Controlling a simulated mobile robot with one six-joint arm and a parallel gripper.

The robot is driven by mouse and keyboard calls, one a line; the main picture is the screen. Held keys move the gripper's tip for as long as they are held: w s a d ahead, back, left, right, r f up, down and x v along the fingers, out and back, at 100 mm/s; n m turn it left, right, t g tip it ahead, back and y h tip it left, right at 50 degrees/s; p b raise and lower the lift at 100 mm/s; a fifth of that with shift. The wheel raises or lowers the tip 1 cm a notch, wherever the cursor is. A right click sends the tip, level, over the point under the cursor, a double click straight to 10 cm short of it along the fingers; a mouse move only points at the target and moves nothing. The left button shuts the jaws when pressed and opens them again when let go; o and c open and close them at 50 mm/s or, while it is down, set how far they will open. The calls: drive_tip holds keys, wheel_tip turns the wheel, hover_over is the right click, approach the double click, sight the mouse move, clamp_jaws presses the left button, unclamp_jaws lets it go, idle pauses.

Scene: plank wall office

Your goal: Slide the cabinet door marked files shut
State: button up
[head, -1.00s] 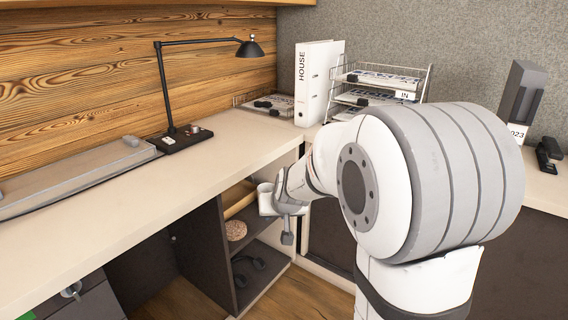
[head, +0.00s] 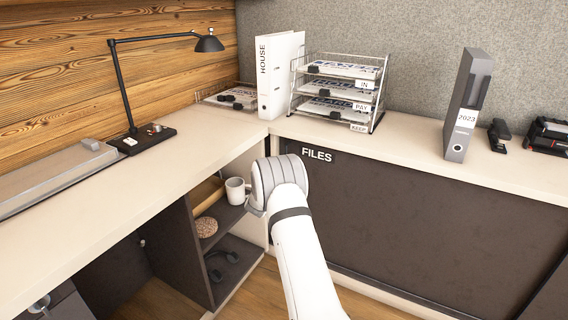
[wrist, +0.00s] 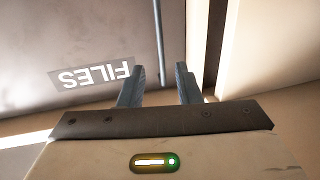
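The dark grey cabinet door marked FILES (head: 410,225) is under the right-hand counter. Its white FILES label also shows upside down in the wrist view (wrist: 92,74). In the wrist view a thin upright grey bar (wrist: 158,40) runs along the door beside the label. My gripper (wrist: 160,78) is open, with its two fingers on either side of the bar's line; contact cannot be told. A dark narrow gap (wrist: 215,45) shows between the door's edge and a pale upright panel (wrist: 268,40).
An open shelf unit (head: 185,255) with a white mug (head: 235,190) and a woven coaster (head: 206,227) is left of my arm. The counter above holds a HOUSE binder (head: 280,78), a tray rack (head: 340,92) and a grey 2023 binder (head: 467,105).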

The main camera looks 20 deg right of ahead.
drive_tip(key=b+x, duration=0.1)
drive_tip(key=x, duration=0.6)
drive_tip(key=shift+b, duration=0.35)
drive_tip(key=shift+c, duration=0.3)
clamp_jaws()
